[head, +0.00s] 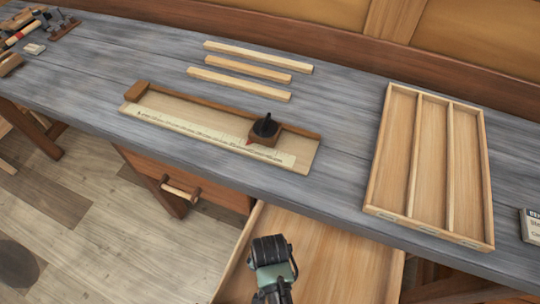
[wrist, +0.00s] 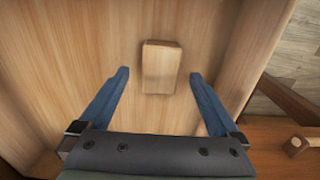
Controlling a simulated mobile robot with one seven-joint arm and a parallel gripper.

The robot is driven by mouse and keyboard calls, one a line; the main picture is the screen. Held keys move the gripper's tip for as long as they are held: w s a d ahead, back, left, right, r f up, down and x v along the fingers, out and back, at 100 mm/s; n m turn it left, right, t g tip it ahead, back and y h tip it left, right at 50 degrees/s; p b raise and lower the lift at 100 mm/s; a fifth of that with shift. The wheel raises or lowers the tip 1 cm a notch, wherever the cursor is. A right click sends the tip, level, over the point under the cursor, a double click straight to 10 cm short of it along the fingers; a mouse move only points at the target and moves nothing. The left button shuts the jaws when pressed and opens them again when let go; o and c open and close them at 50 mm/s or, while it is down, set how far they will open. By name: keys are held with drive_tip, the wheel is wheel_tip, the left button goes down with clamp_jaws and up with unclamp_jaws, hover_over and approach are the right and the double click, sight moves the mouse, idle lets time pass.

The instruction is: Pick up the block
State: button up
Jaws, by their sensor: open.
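A small plain wooden block (wrist: 160,66) lies on the floor of the open drawer in the wrist view. Its pale face points up at the camera and a darker side shows along its edge. My gripper (wrist: 158,76) is open, with one blue finger on each side of the block's lower part in the picture and a gap on both sides. I cannot tell how far above the block the fingertips are. In the head view my gripper (head: 270,250) is over the open drawer (head: 340,262), and the block is not visible there.
The drawer's walls surround the block. Above is a grey bench (head: 350,95) with a three-compartment tray (head: 386,140), several wooden strips (head: 240,82) and a ruler board (head: 305,160) carrying a brown stop with a black knob (head: 264,133). A shut drawer (head: 200,180) is at left.

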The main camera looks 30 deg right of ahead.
drive_tip(key=shift+f, duration=0.85)
drive_tip(key=c, duration=1.5)
